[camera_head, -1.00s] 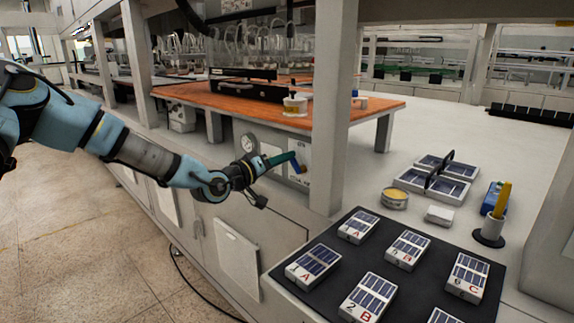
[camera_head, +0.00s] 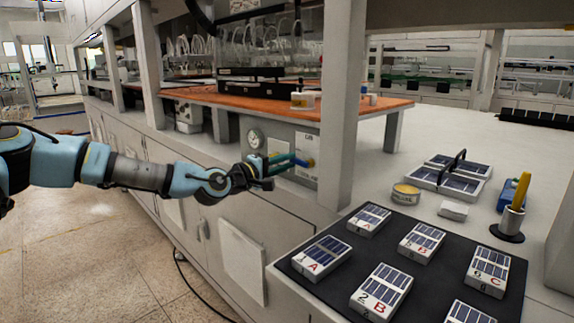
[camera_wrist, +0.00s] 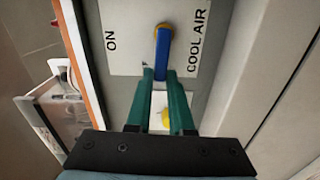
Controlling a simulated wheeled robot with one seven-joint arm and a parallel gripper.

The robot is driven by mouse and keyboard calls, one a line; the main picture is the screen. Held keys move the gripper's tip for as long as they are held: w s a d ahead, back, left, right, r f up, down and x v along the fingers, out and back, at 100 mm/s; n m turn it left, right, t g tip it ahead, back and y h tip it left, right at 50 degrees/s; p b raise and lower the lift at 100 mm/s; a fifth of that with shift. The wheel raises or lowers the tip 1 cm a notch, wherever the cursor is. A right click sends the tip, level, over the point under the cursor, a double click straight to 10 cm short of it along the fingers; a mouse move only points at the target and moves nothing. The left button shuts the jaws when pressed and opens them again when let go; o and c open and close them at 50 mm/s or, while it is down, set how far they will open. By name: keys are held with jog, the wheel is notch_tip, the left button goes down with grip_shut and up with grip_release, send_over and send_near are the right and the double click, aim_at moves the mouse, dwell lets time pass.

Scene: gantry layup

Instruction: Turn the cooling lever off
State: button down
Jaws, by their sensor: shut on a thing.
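The cooling lever (camera_wrist: 163,50) is a blue handle on a yellow pivot, mounted on a white plate (camera_wrist: 125,40) lettered ON and COOL AIR in the wrist view. In the head view the lever (camera_head: 303,162) sits on the grey panel under the orange bench, pointing left from its pivot, roughly level. My gripper (camera_wrist: 161,75) has green fingers, one on each side of the lever's free end, and is shut on it. In the head view my gripper (camera_head: 293,160) reaches the lever from the left. The fingers hide the lever's tip.
A round gauge (camera_head: 255,138) is on the panel left of the lever. A grey upright post (camera_head: 340,110) stands just right of it. A black mat (camera_head: 340,290) with several labelled solar-cell blocks lies at the front right. The floor at left is clear.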

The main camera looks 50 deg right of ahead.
jog(key=shift+f+n, duration=0.25)
jog(key=shift+n, duration=0.25)
jog(key=c, duration=0.8)
grip_release()
jog(key=shift+a, duration=0.1)
jog(key=a+b, duration=0.2)
jog(key=a, duration=0.8)
jog(key=shift+w+a+b, duration=0.3)
jog(key=shift+b, duration=0.1)
